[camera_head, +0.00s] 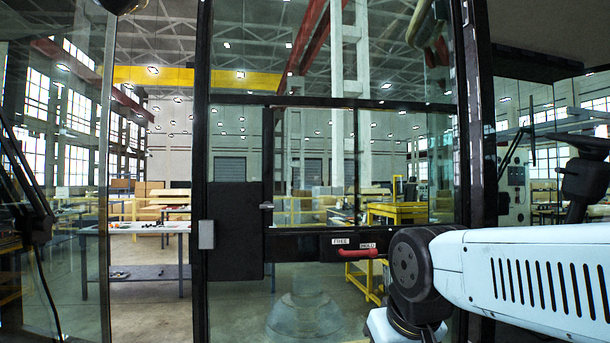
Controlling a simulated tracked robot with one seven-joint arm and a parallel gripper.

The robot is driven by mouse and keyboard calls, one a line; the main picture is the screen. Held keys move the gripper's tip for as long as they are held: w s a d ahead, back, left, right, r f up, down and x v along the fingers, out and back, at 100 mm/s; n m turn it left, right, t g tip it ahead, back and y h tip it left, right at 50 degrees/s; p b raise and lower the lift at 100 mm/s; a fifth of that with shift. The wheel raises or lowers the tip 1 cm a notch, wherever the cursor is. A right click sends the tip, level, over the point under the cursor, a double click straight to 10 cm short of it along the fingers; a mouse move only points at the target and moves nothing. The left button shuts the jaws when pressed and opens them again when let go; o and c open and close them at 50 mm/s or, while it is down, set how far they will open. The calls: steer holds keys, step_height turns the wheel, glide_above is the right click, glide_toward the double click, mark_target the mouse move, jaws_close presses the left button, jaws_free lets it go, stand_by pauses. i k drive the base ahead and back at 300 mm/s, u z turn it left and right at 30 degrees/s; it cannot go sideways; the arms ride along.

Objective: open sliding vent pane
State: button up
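The sliding vent pane (315,165) is a clear glass pane in a dark frame, set in the middle of the glazed cab door. An upright dark bar stands at its left edge, and another divides the glazing near the middle. A small light grey tab (266,206) sits at the lower left edge of the pane. I cannot tell any gap in the pane from this view. Below it, a red lever (358,253) sits on a dark rail beside labels that read FREE and HOLD. My arm reaches in from the right, with its dark joint near the lever; my gripper is not in view.
The door frame's dark right post (476,130) stands close to my arm. A black panel (235,225) with a grey block (206,234) is left of the pane. Beyond the glass are a workbench (140,228) and a yellow trolley (398,213). Another glass panel stands at left.

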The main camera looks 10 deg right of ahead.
mark_target(311, 174)
steer(key=z, duration=1.1)
steer(key=k, duration=1)
steer(key=u, duration=1.05)
steer(key=i, duration=1)
steer(key=u, duration=0.05)
